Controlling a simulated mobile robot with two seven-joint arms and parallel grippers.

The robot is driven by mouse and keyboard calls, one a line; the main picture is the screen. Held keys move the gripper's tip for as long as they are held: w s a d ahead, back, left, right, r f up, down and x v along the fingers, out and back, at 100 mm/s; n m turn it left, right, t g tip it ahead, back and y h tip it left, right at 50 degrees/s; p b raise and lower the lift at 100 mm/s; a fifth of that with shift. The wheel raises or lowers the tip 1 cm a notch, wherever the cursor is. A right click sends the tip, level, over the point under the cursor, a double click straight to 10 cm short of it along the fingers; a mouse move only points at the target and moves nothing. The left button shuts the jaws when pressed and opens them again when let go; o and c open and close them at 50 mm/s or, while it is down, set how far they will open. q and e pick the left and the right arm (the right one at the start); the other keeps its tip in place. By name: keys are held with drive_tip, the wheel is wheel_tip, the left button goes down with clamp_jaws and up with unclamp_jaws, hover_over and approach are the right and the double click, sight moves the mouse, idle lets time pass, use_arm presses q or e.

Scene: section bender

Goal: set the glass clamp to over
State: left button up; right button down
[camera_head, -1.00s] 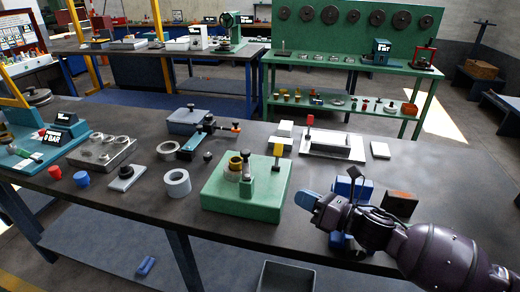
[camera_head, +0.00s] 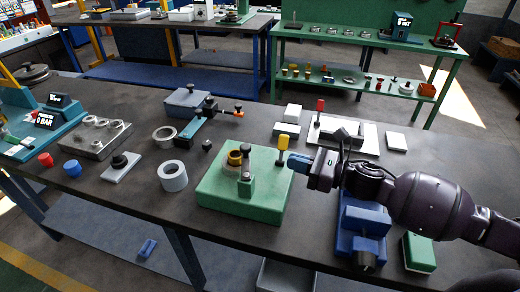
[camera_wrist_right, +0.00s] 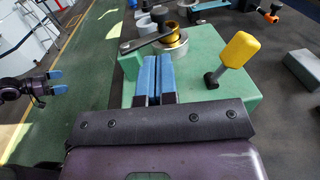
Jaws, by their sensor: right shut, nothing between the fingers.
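In the right wrist view a dark flat arm (camera_wrist_right: 147,42) reaches to the ring, and the yellow handle (camera_wrist_right: 238,50) leans to the right. I cannot tell which part is the glass clamp. My right gripper (camera_head: 295,162) is shut and empty, just right of the yellow lever; its blue fingertips (camera_wrist_right: 153,75) are over the block. My left gripper (camera_wrist_right: 59,82) is open, off to the left.
A blue vise-like device (camera_head: 362,222) stands under my right arm, with a green and white block (camera_head: 419,252) beside it. A white plate with a red-handled lever (camera_head: 320,108) lies behind. A grey ring (camera_head: 172,176) lies left of the green block.

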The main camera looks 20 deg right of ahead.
sight(250, 150)
drive_tip(key=p+x, duration=0.1)
drive_tip(key=x, duration=0.7)
drive_tip(key=shift+r+p, duration=0.1)
drive_tip(key=shift+p, duration=0.3)
drive_tip(key=shift+w+a, duration=0.45)
drive_tip(key=shift+a, duration=0.05)
drive_tip(key=shift+w+a, duration=0.1)
drive_tip(key=shift+w+a+f+n+g+y+b, duration=0.25)
drive_tip(key=shift+n+g+y+b, duration=0.3)
drive_tip(key=shift+b, duration=0.2)
drive_tip(key=shift+w+a+n+g+y+b, duration=0.1)
drive_tip(key=shift+n+g+y+b, duration=0.2)
drive_tip(key=shift+g+b, duration=0.25)
drive_tip(key=shift+w+a+n+g+y+b, duration=0.15)
drive_tip(key=shift+n+g+b, duration=0.2)
drive_tip(key=shift+g+b, duration=0.15)
drive_tip(key=shift+a+r+g, duration=0.1)
drive_tip(key=shift+g, duration=0.2)
